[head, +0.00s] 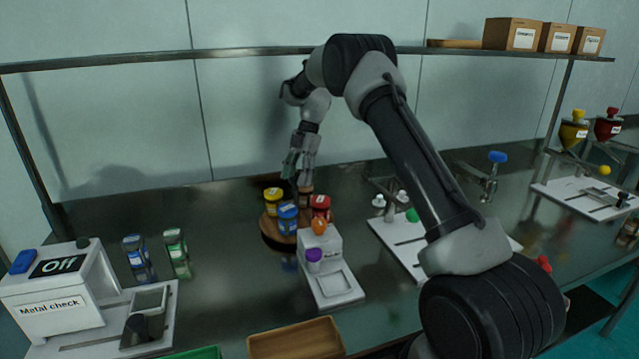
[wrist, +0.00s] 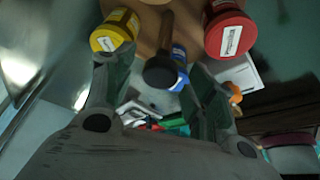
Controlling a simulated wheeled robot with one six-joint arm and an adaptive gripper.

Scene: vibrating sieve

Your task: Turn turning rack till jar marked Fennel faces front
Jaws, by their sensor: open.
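The turning rack (head: 268,236) is a round wooden disc on the table, carrying a yellow jar (head: 273,201), a blue jar (head: 288,217) and a red jar (head: 320,208). In the wrist view the rack (wrist: 150,18) shows with the yellow jar (wrist: 114,32) at left, the red jar (wrist: 229,30) at right and the blue jar (wrist: 178,62) behind a dark-topped wooden post (wrist: 161,70). Jar labels are too small to read, so I cannot tell which is Fennel. My gripper (head: 299,178) is open above the rack, its fingers (wrist: 153,78) on either side of the post in the wrist view.
A white device with an orange knob (head: 319,227) and purple knob (head: 314,255) stands close in front of the rack. Two jars (head: 175,250) and the metal-check box (head: 58,295) are at left. A wooden tray (head: 296,342) lies at the front. A shelf (head: 230,53) spans the back.

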